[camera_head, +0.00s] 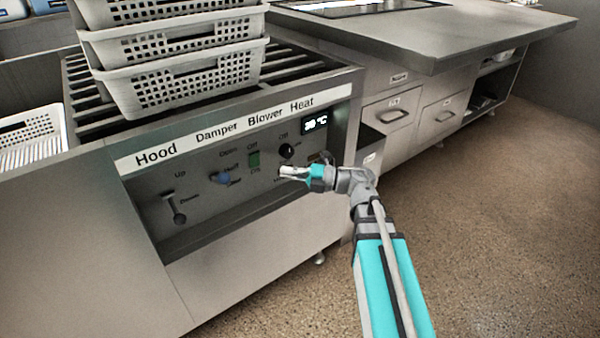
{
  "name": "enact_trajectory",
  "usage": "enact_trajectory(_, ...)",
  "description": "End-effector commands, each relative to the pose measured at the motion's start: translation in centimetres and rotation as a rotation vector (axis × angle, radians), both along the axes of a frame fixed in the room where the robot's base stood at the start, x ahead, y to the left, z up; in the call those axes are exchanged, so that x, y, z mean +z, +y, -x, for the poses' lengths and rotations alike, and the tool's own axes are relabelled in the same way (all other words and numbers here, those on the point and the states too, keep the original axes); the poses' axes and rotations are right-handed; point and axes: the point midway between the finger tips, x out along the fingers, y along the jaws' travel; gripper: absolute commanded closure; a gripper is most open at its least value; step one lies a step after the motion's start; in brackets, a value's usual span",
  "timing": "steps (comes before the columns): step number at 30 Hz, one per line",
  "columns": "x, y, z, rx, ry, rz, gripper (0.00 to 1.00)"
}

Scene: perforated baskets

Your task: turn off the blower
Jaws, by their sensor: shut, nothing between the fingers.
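The control panel (220,190) is on the front of a steel unit, under a white strip labelled Hood, Damper, Blower and Heat. The blower switch (253,160) is a small green rocker between the marks Off above and On below. Which way it is tipped is too small to tell. My gripper (283,171) is shut and empty, in front of the panel. In the picture its tips are to the right of and slightly below the blower switch, below the heat knob. I cannot tell whether it touches the panel.
A black heat knob (287,150), a blue damper knob (220,177) and a hood lever (175,208) are also on the panel. White perforated baskets (180,85) are stacked on the slatted top. A counter with drawers (395,115) stands at right. Floor (490,220) is clear.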

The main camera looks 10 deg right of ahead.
Motion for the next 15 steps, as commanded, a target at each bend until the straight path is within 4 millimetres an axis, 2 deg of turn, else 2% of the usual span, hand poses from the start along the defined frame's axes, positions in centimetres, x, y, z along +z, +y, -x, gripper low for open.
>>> enact_trajectory(12, 0.5, 4.9, -1.3, 0.002, 0.0, 0.0, 1.0)
enact_trajectory(15, 0.7, 5.4, -2.9, 0.001, 0.0, -0.001, 1.0)
